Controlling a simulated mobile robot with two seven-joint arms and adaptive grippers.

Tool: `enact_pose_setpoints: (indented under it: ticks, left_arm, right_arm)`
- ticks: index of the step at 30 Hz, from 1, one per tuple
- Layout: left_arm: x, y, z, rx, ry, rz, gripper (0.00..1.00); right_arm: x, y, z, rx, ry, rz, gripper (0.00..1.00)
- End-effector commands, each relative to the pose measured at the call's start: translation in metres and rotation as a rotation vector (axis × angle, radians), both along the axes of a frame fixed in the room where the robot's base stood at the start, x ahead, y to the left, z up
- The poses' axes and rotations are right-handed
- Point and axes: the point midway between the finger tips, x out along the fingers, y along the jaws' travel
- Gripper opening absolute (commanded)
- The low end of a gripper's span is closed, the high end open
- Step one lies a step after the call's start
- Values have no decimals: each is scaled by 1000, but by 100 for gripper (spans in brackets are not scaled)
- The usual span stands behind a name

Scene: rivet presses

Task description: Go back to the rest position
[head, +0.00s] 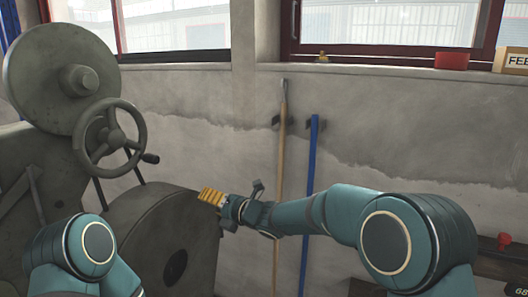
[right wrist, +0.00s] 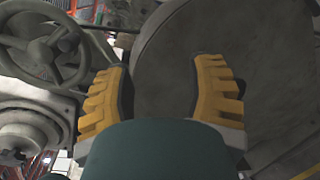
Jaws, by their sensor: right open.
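My right gripper (head: 211,196) has yellow ridged fingers and reaches out to the left, in front of the large round disc (head: 165,238) of the grey machine. In the right wrist view the right gripper (right wrist: 160,75) is open, its two fingers wide apart. Nothing is between the fingers; the grey disc (right wrist: 160,40) shows behind the gap. I cannot tell how far the fingers are from the disc. My left arm shows only in part at the lower left of the head view, and its gripper is out of view.
The machine has a handwheel (head: 109,138), also at upper left in the right wrist view (right wrist: 45,45). A wooden pole (head: 281,150) and a blue pole (head: 310,185) stand against the wall behind my right arm. A red object (head: 451,61) sits on the window ledge.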

Motion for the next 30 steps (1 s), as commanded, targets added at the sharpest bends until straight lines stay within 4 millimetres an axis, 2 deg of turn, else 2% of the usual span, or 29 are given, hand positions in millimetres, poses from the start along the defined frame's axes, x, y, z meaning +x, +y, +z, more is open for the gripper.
enact_pose_setpoints:
  ticks: [1, 5, 6, 8, 11, 14, 15, 18, 21, 24, 26, 27, 30]
  left_arm:
    - [0, 0, 0, 0, 0, 0, 74]
    - [0, 0, 0, 0, 0, 0, 74]
    - [0, 0, 0, 0, 0, 0, 74]
    - [0, 0, 0, 0, 0, 0, 74]
    - [0, 0, 0, 0, 0, 0, 74]
    - [0, 0, 0, 0, 0, 0, 74]
    - [0, 0, 0, 0, 0, 0, 74]
    - [0, 0, 0, 0, 0, 0, 74]
    - [0, 0, 0, 0, 0, 0, 74]
    - [0, 0, 0, 0, 0, 0, 74]
    - [0, 0, 0, 0, 0, 0, 74]
    - [0, 0, 0, 0, 0, 0, 74]
    - [0, 0, 0, 0, 0, 0, 74]
  right_arm:
    - [1, -21, -35, 58, 171, -71, 55]
    - [-8, -67, -112, 232, 589, -269, 55]
    - [-14, -81, -135, 287, 712, -336, 55]
    - [-26, -102, -169, 374, 894, -443, 55]
    - [-54, -136, -222, 527, 1180, -637, 55]
    - [-92, -168, -270, 689, 1447, -854, 55]
    - [-111, -179, -288, 758, 1548, -948, 55]
    - [-161, -207, -327, 935, 1777, -1201, 55]
    - [-215, -228, -355, 1114, 1959, -1467, 55]
    - [-264, -242, -372, 1270, 2077, -1714, 55]
    - [-287, -247, -377, 1346, 2118, -1836, 55]
    - [-299, -250, -380, -1353, -2083, 1859, 55]
    - [-320, -254, -383, -1323, -1955, 1832, 55]
